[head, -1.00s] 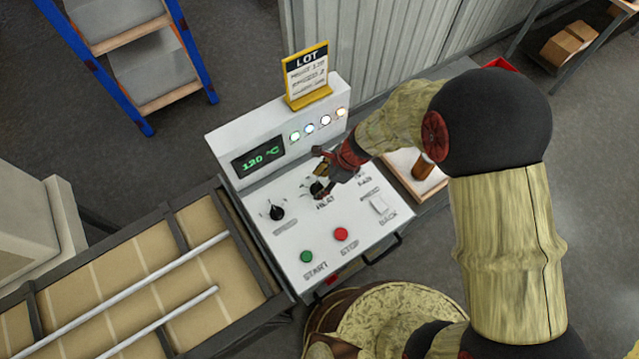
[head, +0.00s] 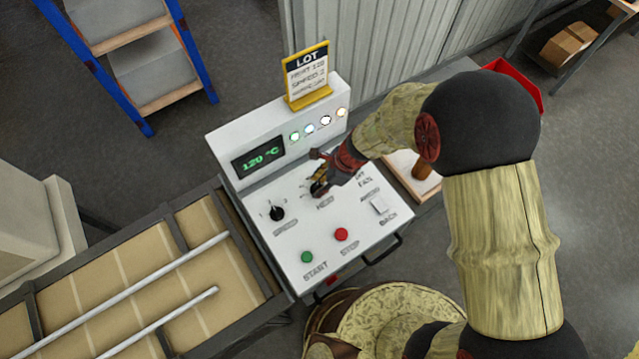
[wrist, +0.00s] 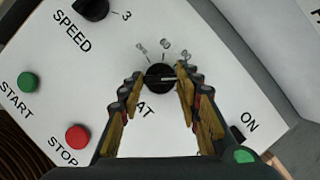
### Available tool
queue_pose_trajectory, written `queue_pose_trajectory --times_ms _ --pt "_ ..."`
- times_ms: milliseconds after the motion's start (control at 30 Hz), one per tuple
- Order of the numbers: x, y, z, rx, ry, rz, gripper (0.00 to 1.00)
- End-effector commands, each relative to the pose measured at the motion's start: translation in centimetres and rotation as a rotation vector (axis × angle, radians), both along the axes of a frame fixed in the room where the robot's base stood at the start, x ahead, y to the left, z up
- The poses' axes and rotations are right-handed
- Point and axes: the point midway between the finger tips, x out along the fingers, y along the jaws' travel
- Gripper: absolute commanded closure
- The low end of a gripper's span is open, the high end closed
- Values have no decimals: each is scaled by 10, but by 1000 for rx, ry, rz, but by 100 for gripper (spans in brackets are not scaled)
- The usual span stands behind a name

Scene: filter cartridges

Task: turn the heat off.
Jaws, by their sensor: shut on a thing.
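The heat knob (wrist: 160,78) is a round black dial with a pale pointer line, on the white sloped control panel (head: 275,235). My gripper (wrist: 157,76) has its two fingers closed on opposite sides of this knob. In the head view my gripper (head: 318,188) comes down on the panel from the upper right and hides most of the knob. The pointer line lies roughly crosswise between the fingers in the wrist view. The display (head: 258,158) reads about 120 °C in green.
The speed knob (head: 277,213) stands left of the heat knob. A green start button (head: 306,257) and a red stop button (head: 341,234) are toward the front. A yellow lot sign (head: 307,75) stands on top.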

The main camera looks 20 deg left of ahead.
Motion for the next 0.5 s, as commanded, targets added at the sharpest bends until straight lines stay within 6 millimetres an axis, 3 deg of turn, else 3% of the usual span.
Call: queue_pose_trajectory --times_ms 200,500 --pt "0 0 0 0 -1 0 92" --pt "1 0 0 -1 0 35 92"
